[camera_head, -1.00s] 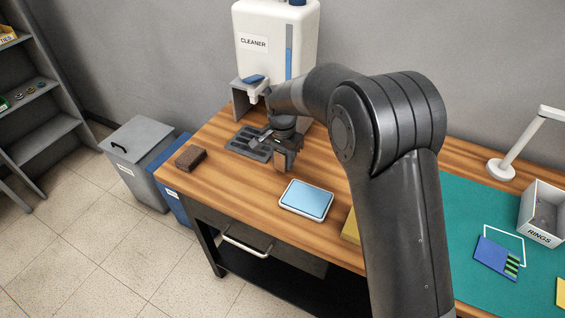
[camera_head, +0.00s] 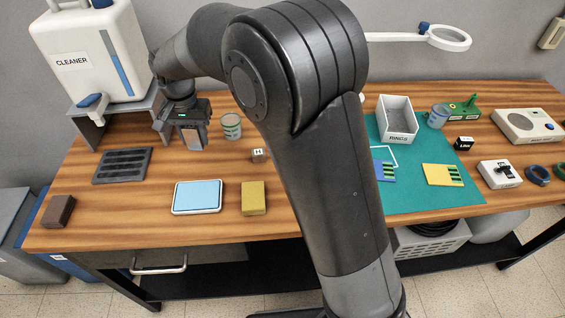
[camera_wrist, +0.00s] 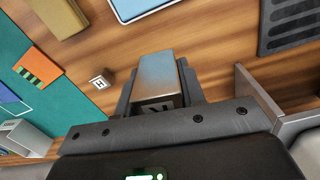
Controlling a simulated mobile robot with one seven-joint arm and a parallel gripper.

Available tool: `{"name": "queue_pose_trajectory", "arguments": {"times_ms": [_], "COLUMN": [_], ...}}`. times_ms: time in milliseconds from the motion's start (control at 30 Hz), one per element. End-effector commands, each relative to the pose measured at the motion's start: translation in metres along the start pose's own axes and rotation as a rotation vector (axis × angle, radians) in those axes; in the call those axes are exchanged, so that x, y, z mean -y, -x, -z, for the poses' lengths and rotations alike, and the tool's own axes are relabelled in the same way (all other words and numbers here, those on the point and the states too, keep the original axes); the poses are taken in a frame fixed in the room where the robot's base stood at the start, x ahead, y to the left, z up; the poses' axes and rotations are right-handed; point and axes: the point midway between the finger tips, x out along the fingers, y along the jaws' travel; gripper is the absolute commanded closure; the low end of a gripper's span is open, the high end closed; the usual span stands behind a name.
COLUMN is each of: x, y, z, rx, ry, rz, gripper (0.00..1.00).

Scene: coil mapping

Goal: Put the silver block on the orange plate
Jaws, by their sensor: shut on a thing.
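The silver block (camera_wrist: 158,78) is a brushed metal block between the two fingers of my gripper (camera_wrist: 158,92) in the wrist view. The gripper is shut on it. In the head view my gripper (camera_head: 183,135) is above the left part of the wooden table, right of the black slotted tray and in front of the cleaner dispenser. The orange plate (camera_wrist: 38,67), with green stripes at one end, lies on the teal mat at the left of the wrist view. I cannot see it in the head view, where my arm covers part of the mat.
A black slotted tray (camera_head: 122,165), blue-topped pad (camera_head: 197,196), yellow block (camera_head: 254,198) and small marked cube (camera_head: 257,155) lie on the table. A can (camera_head: 231,126) stands right of my gripper. Blue (camera_head: 385,171) and yellow (camera_head: 441,175) plates lie on the teal mat (camera_head: 430,199).

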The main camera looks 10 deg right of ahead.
Motion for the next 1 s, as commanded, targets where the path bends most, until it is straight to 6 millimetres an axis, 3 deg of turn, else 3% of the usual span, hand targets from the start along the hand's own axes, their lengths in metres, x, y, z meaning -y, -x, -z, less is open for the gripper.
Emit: {"name": "queue_pose_trajectory", "arguments": {"times_ms": [167, 433, 700, 833, 1000], "x": [-0.057, -0.201, -0.328, -0.371, -0.401], "y": [0.006, 0.013, 0.013, 0.012, 0.009], "z": [0.018, 0.03, -0.001, -0.022, -0.042], "rx": [-0.006, -0.009, -0.005, -0.004, -0.002], "ry": [-0.086, -0.294, -0.503, -0.583, -0.645], "rz": [-0.004, -0.01, -0.008, -0.004, -0.001], "gripper": [0.95, 0.95, 0.95, 0.95, 0.95]}}
